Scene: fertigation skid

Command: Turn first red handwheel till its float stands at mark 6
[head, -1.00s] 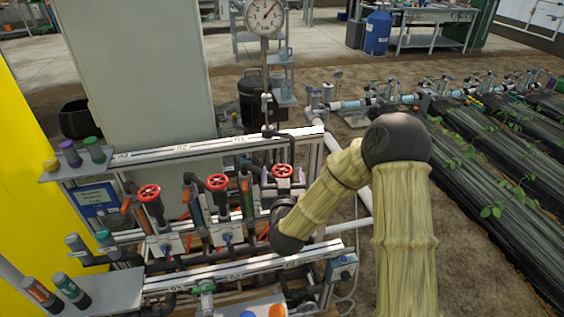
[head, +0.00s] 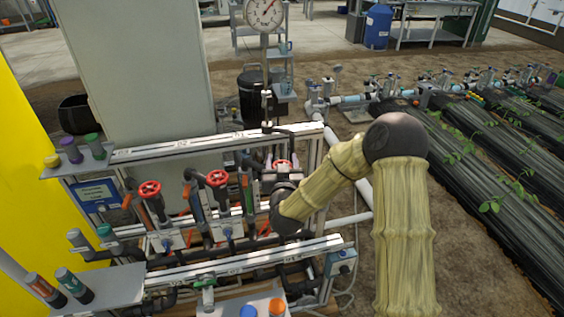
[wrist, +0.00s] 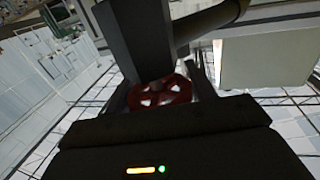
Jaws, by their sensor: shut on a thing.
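Three red handwheels stand in a row on the skid: a left one (head: 149,189), a middle one (head: 217,179) and a right one (head: 282,164). My gripper (wrist: 162,88) is shut on a red handwheel (wrist: 160,95), which sits between its fingers in the wrist view. In the head view my arm's end is at the right handwheel and covers its lower part. The fingertips are hidden there. The floats and their marks are too small or hidden to read.
A dial gauge (head: 265,14) on a post rises behind the wheels. A white-topped rail (head: 215,146) runs behind them and another rail (head: 235,262) in front. Coloured-cap bottles (head: 94,146) stand at the left.

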